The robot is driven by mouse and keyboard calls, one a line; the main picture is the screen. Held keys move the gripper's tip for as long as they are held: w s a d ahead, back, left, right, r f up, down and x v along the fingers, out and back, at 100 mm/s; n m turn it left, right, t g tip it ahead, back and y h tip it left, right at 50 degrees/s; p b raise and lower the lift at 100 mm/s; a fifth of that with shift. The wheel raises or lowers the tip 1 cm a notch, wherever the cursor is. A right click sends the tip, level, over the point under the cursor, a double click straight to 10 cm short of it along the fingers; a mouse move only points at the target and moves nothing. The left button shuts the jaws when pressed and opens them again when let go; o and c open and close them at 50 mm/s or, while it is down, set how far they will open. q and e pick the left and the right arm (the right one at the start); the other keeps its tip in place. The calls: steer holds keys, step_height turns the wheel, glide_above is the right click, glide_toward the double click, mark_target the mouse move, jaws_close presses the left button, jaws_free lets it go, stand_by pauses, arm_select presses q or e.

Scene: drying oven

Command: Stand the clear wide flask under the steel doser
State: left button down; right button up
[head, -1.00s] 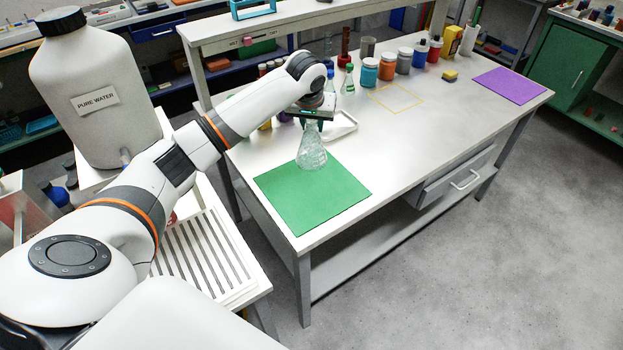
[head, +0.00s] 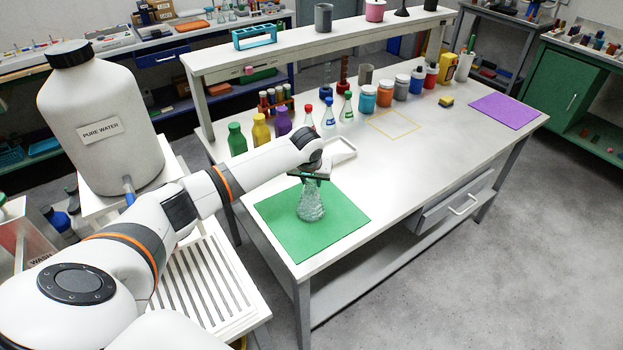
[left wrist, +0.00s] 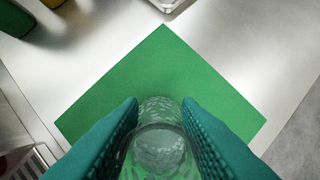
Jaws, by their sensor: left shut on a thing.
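The clear wide flask (head: 311,208) is upright over the green mat (head: 335,232). My left gripper (head: 311,177) is shut on its neck from above. In the left wrist view the flask (left wrist: 158,150) sits between the two teal fingers of the left gripper (left wrist: 160,125), with the green mat (left wrist: 165,65) behind it. I cannot tell whether its base touches the mat. I cannot make out a steel doser in either view. My right gripper is not in view.
A white tray (head: 342,150) lies just behind the mat. Several bottles, flasks and jars line the back of the table. A yellow outlined square (head: 394,125) and a purple mat (head: 505,111) lie farther right. A pure water tank (head: 97,125) stands at left.

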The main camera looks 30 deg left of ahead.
arm_select(q)
steer(key=c, duration=1.1)
jaws_free()
steer(key=shift+f, duration=0.1)
steer(key=shift+o, duration=0.2)
